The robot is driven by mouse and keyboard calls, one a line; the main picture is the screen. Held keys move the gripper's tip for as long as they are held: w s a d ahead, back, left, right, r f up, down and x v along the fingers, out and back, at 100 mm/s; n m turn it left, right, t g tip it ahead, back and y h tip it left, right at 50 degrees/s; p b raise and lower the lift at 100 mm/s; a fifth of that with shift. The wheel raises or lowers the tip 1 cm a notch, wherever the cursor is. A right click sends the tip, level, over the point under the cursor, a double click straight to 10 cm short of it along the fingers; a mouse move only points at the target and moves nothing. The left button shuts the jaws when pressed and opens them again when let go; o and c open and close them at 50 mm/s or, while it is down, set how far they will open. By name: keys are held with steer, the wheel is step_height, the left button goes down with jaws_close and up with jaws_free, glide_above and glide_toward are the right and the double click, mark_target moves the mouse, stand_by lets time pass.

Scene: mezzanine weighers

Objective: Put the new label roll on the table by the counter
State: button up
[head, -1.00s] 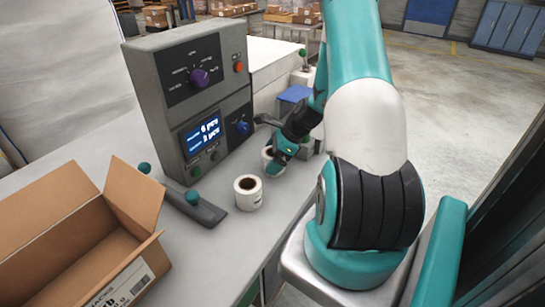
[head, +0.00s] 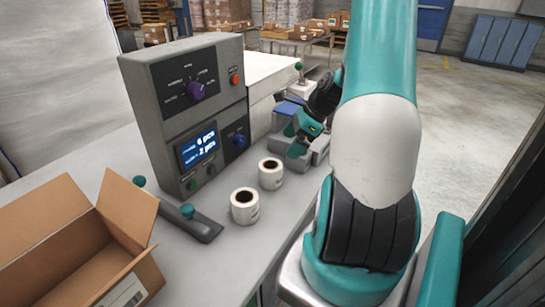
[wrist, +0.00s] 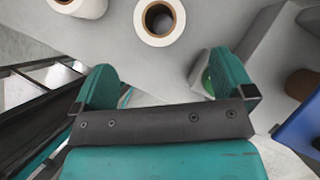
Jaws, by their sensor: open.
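Two white label rolls with dark cores stand on the grey table (head: 215,258) in front of the grey counter box (head: 165,90). The nearer roll (head: 244,211) is beside the black bar with green knobs. The farther roll (head: 271,178) stands close to the box's right corner. I cannot tell by looks which is the new one. My gripper (head: 298,140) is open and empty, beyond and right of the farther roll, apart from it. In the wrist view, my gripper (wrist: 165,72) has spread fingers with nothing between them; one roll (wrist: 160,35) stands ahead, another (wrist: 85,8) is at the upper left.
An open cardboard box (head: 75,245) sits at the front left. A grey device with a blue top (head: 287,108) stands beside my gripper; its blue part (wrist: 302,128) and a brown core (wrist: 302,85) show in the wrist view. The counter's display is lit.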

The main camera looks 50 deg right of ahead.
steer(key=w+a+r+n+g, duration=0.25)
steer(key=a+r+n, duration=0.25)
steer(key=a+n, duration=0.5)
steer(key=w+a+r+n+g, duration=0.1)
steer(key=w+a+r+n, duration=0.35)
steer(key=a, duration=0.85)
steer(key=s+a+r+n+g, duration=0.1)
steer(key=s+a+r+n, duration=0.1)
steer(key=s+a+n, duration=0.6)
steer(key=s+a+r+n, duration=0.3)
steer(key=s+a+n, duration=0.6)
steer(key=a+n, duration=0.2)
steer(key=shift+s+a+r+n+g, duration=0.15)
steer(key=shift+a+r+n+g, duration=0.2)
steer(key=shift+n, duration=0.7)
